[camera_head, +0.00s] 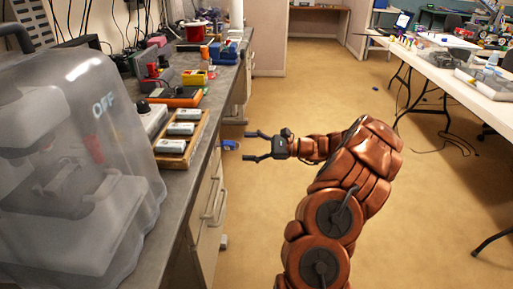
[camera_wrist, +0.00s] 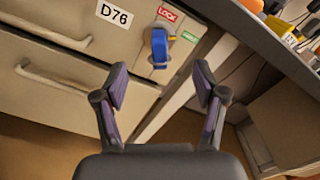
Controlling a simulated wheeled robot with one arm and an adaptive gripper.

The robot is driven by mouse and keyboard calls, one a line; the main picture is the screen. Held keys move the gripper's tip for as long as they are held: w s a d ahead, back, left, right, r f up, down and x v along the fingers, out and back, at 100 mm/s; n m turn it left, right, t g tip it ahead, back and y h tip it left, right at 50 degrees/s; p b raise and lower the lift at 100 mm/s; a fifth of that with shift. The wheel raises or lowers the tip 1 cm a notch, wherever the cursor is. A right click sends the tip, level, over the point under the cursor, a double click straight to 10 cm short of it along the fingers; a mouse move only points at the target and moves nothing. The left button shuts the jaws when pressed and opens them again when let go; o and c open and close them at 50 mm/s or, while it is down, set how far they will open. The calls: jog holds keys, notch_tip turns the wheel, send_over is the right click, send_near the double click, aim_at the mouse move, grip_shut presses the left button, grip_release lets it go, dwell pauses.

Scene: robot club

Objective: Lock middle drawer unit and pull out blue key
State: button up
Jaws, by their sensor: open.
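The blue key (camera_wrist: 159,46) sits in the lock of the drawer unit (camera_wrist: 60,90), between a red LOCK label (camera_wrist: 167,14) and a green label (camera_wrist: 189,37). It also shows in the head view (camera_head: 231,145) at the cabinet front. A tag reading D76 (camera_wrist: 114,15) is left of the lock. My gripper (camera_wrist: 160,82) is open and empty, its two fingers apart in front of the key. In the head view my gripper (camera_head: 248,146) points left at the cabinet, close to the key.
The grey counter (camera_head: 165,215) above the drawers holds a covered machine (camera_head: 80,180), a wooden tray (camera_head: 190,150) and several tools. Drawer handles (camera_head: 214,197) stick out from the front. The floor (camera_head: 290,95) behind my arm is clear. A white table (camera_head: 440,75) stands right.

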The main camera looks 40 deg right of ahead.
aim_at(228, 146)
jog(key=shift+x, duration=3.4)
jog(key=shift+a, duration=0.1)
grip_shut()
jog(key=shift+f+n+b, duration=0.15)
jog(key=shift+n+b, duration=2.45)
jog(key=shift+b, duration=1.65)
jog(key=shift+n+b, duration=0.9)
jog(key=shift+b, duration=0.5)
